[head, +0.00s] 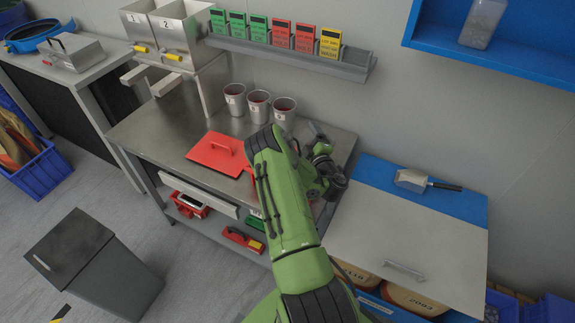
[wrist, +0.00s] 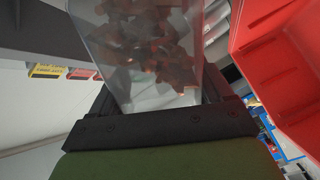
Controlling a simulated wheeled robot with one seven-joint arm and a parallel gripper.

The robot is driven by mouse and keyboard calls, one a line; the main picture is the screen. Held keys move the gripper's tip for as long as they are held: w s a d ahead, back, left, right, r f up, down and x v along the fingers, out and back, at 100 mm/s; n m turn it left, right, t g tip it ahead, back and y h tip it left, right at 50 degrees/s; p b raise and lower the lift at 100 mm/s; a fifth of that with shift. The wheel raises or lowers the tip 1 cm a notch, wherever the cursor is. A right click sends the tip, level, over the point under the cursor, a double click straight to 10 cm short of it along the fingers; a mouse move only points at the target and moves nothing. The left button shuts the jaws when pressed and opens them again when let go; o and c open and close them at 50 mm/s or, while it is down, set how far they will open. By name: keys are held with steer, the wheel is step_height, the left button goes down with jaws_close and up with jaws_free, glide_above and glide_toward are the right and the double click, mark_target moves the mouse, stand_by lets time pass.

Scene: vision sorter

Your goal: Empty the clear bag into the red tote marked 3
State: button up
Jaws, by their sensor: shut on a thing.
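The clear bag (wrist: 145,85) fills the middle of the wrist view, with many reddish-brown pieces showing through it. My gripper (wrist: 160,105) is shut on the bag. A red tote (wrist: 282,75) shows large at the right of the wrist view, beside the bag and apart from it. No number is readable on the part of the tote in view. In the head view my green arm hides the bag, and only small red patches show beside the arm over the steel table.
A red lid with a handle (head: 218,152) lies on the steel table (head: 150,125). Several metal cups (head: 258,106) stand behind it. A rail of coloured cards (head: 290,55) runs along the wall. A scoop (head: 415,181) lies on the right counter (head: 395,235). A grey bin (head: 85,255) stands on the floor.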

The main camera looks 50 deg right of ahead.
mark_target(301, 147)
steer(key=shift+w+a+f+n+b, duration=0.2)
steer(key=shift+f+n+b, duration=0.4)
steer(key=shift+n+b, duration=0.75)
steer(key=shift+w+a+f+n+b, duration=0.3)
steer(key=shift+a+b, duration=0.2)
steer(key=shift+b, duration=0.5)
steer(key=shift+w+a+f+n+b, duration=0.15)
steer(key=shift+a+n+b, duration=0.25)
steer(key=shift+b, duration=0.55)
steer(key=shift+w+a+r+n+b, duration=0.15)
steer(key=shift+a+r+n+b, duration=0.15)
steer(key=shift+n+b, duration=0.45)
steer(key=shift+w+a+r+n+b, duration=0.2)
steer(key=shift+n+b, duration=0.25)
steer(key=shift+n, duration=0.45)
steer(key=shift+w+a+r+n+b, duration=0.1)
steer(key=shift+a+n+b, duration=0.1)
steer(key=shift+n+b, duration=0.3)
steer(key=shift+w+a+f+n+b, duration=0.1)
steer(key=shift+a+n+b, duration=0.2)
steer(key=shift+n, duration=0.25)
steer(key=shift+w+a+r+n+b, duration=0.1)
steer(key=shift+a+n+b, duration=0.05)
steer(key=shift+n+b, duration=0.35)
stand_by(1.2)
